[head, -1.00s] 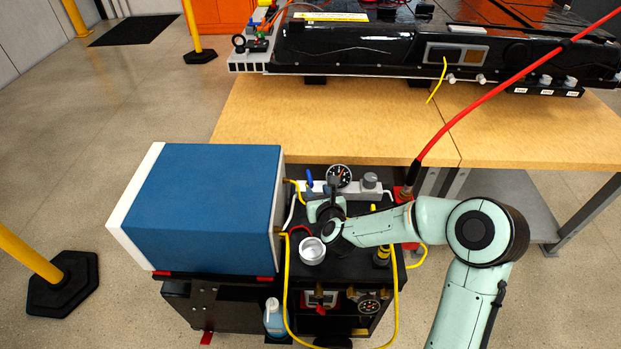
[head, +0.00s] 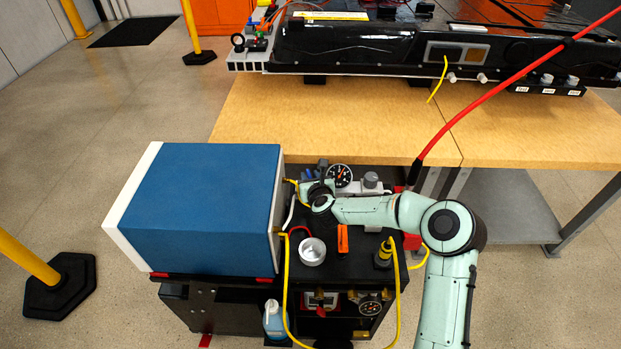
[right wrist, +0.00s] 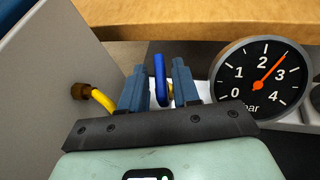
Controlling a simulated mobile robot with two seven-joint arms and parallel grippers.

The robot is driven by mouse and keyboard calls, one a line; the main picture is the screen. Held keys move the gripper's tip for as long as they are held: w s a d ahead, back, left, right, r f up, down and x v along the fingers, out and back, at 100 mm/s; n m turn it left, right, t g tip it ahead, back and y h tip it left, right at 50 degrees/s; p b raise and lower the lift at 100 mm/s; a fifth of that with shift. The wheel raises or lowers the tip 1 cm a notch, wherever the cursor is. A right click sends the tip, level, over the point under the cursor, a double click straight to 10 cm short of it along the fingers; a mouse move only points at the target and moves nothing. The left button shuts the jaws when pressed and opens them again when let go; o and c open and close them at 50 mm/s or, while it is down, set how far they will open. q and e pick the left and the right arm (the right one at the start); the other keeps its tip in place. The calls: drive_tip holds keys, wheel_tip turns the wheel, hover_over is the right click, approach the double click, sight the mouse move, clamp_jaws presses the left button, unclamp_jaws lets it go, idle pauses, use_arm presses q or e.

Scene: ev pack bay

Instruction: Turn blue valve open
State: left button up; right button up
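The blue valve handle (right wrist: 160,78) stands upright in the right wrist view, a narrow blue lever with some yellow just behind it. My right gripper (right wrist: 161,82) is open, with one blue finger on each side of the handle. Narrow gaps show between the fingers and the handle, so they look apart from it. In the head view my right gripper (head: 312,182) is at the back of the black cart, left of the gauge, and largely hides the valve. My left gripper is not in view.
A pressure gauge (right wrist: 263,75) is just right of the fingers, its needle between 2 and 3. A blue box (head: 208,205) stands close on the left. A metal cup (head: 312,251), an orange object (head: 342,239) and a yellow hose (head: 287,300) are nearer. A wooden bench (head: 400,130) lies behind.

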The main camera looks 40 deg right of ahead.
clamp_jaws()
drive_tip(key=shift+s+d+n+t+y+b, duration=0.15)
drive_tip(key=shift+n+t+y+b, duration=0.1)
drive_tip(key=shift+n+y, duration=0.25)
drive_tip(key=shift+w+d+n+t+y+b, duration=0.1)
drive_tip(key=shift+n+t+y+b, duration=0.1)
drive_tip(key=shift+n+y, duration=0.6)
drive_tip(key=shift+y, duration=0.3)
drive_tip(key=shift+n+t+y+p, duration=0.25)
drive_tip(key=shift+n+y+p, duration=0.05)
drive_tip(key=shift+n+y, duration=0.7)
drive_tip(key=shift+o, duration=1.5)
unclamp_jaws()
